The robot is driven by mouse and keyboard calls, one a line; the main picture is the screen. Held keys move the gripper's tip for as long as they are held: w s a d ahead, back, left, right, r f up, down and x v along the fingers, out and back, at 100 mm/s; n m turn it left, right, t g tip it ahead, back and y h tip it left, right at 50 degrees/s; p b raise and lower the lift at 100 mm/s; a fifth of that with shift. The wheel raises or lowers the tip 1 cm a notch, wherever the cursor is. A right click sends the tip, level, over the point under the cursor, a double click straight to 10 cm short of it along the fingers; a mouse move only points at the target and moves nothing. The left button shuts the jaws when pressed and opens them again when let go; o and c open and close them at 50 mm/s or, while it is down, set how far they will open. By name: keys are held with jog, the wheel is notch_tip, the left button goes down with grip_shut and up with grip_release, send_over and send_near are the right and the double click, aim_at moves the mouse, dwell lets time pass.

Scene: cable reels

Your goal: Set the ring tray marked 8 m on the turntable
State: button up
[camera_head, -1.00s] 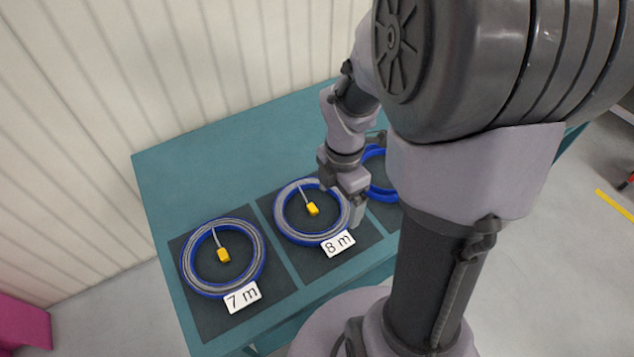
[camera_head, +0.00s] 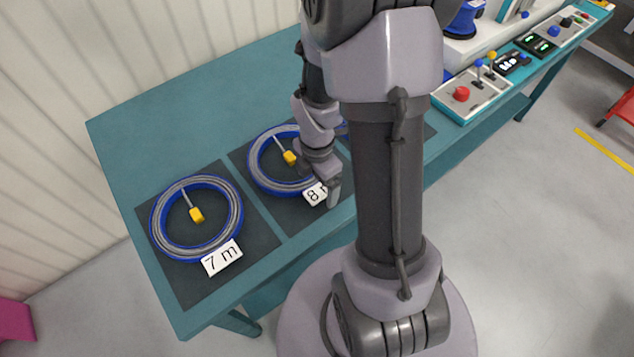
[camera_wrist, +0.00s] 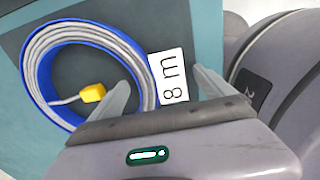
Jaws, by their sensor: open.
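The ring tray marked 8 m (camera_head: 262,177) is a blue ring with grey cable coiled in it and a yellow connector inside. It lies on a dark mat on the teal table, and my arm hides its right side. In the wrist view the ring tray (camera_wrist: 30,75) fills the upper left, with its white 8 m label (camera_wrist: 170,75) at its edge. My gripper (camera_wrist: 165,90) is open, above the tray's edge by the label, one finger over the ring's inside and one past the label. Contact cannot be told. The turntable is not clearly identifiable.
A similar ring tray marked 7 m (camera_head: 160,220) lies on its own mat to the left. A control panel with a red button (camera_head: 461,94) and levers stands at the table's right. The back left of the teal table (camera_head: 150,120) is clear.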

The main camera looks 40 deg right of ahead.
grip_shut()
dwell(0.7)
jog(key=shift+r, duration=0.15)
jog(key=shift+r+p, duration=0.6)
jog(key=shift+p, duration=0.1)
jog(key=shift+f, duration=0.2)
jog(key=shift+r+p, duration=0.5)
jog(key=shift+r, duration=0.1)
